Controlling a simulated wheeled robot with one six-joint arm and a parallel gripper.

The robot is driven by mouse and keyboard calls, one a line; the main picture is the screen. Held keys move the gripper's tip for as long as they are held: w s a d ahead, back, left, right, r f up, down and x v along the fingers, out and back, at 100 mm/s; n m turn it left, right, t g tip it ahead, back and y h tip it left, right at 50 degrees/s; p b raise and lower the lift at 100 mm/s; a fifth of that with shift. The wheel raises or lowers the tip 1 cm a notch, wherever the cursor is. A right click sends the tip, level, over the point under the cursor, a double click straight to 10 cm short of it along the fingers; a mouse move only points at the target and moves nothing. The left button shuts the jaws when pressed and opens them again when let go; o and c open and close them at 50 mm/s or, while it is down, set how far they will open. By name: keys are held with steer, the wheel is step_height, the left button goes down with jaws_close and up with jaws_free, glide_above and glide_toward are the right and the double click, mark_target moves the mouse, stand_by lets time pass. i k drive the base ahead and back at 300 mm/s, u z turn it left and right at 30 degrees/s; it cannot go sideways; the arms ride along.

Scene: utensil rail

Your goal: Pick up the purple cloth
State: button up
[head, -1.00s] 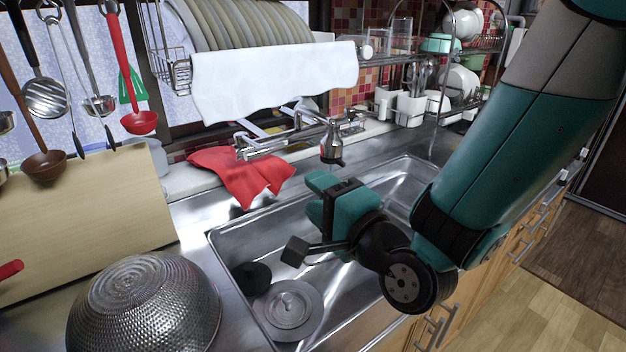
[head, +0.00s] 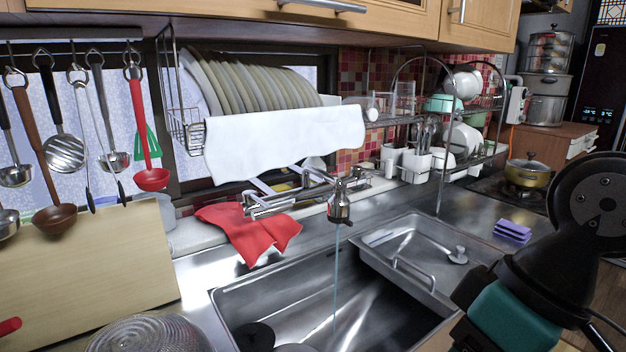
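A small purple folded item (head: 512,231), which looks like the cloth, lies on the steel counter to the right of the sink. Its upper part is lighter with dark gaps between layers. My arm's black and teal wrist part is at the lower right, in front of and below the purple item in the picture. The fingers of my gripper are not in view, so its opening is hidden. Nothing visible touches the purple item.
The sink (head: 228,305) has a tap (head: 340,205) with a thin bluish stream, and a steel tray (head: 375,262) on its right. A red cloth (head: 250,232) lies behind left. A gold pot (head: 527,175) stands on the stove. Dish racks hang above; counter around the purple item is clear.

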mark_target(515, 232)
steer(key=z, duration=0.85)
steer(key=k, duration=1.15)
steer(key=z, duration=0.55)
steer(key=i, duration=0.45)
steer(key=z, duration=0.55)
steer(key=i, duration=2.55)
steer(key=u, duration=1.6)
steer(key=i, duration=0.85)
steer(key=u, duration=0.85)
